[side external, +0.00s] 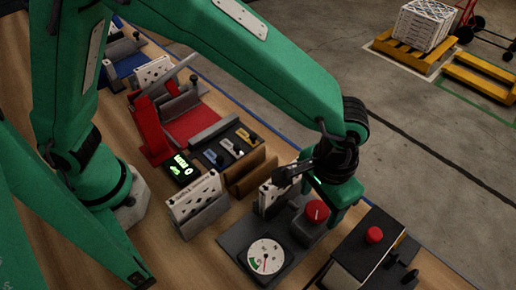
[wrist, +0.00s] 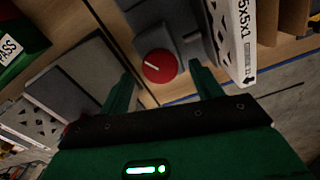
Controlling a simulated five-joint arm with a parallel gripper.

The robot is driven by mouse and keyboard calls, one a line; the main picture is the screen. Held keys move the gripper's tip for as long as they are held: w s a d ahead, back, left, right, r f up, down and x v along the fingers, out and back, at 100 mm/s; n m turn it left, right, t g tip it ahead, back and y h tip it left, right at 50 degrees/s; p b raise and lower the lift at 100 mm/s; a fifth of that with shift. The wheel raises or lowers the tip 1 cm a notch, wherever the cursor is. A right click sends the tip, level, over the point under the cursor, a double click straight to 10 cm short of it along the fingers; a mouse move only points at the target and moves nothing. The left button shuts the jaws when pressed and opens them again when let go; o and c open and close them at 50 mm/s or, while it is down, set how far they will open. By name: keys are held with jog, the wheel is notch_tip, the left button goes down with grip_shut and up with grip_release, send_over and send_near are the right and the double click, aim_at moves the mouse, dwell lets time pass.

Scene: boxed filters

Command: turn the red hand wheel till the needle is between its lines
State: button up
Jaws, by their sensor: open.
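The red hand wheel (side external: 317,211) sits on a grey block on a dark base plate. In the wrist view the wheel (wrist: 159,68) shows a white mark on its face. The round white gauge (side external: 265,255) is on the same plate, left of and nearer than the wheel. Its thin needle points roughly downward, near a green band at the lower left; its exact place against the lines is too small to tell. My gripper (wrist: 162,76) is open, its fingers apart on either side of the wheel in the wrist view. Contact cannot be told.
A boxed filter (side external: 270,197) stands close behind the wheel; its printed edge also shows in the wrist view (wrist: 243,40). A box with a red button (side external: 374,235) stands at the right. Another filter in a holder (side external: 195,197) and a green-lit display (side external: 181,168) stand left.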

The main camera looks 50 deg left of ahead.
jog(key=shift+f, duration=0.85)
jog(key=c, duration=1)
jog(key=shift+m, duration=0.3)
jog(key=m, duration=0.8)
jog(key=shift+r+m, duration=0.1)
jog(key=shift+m, duration=0.2)
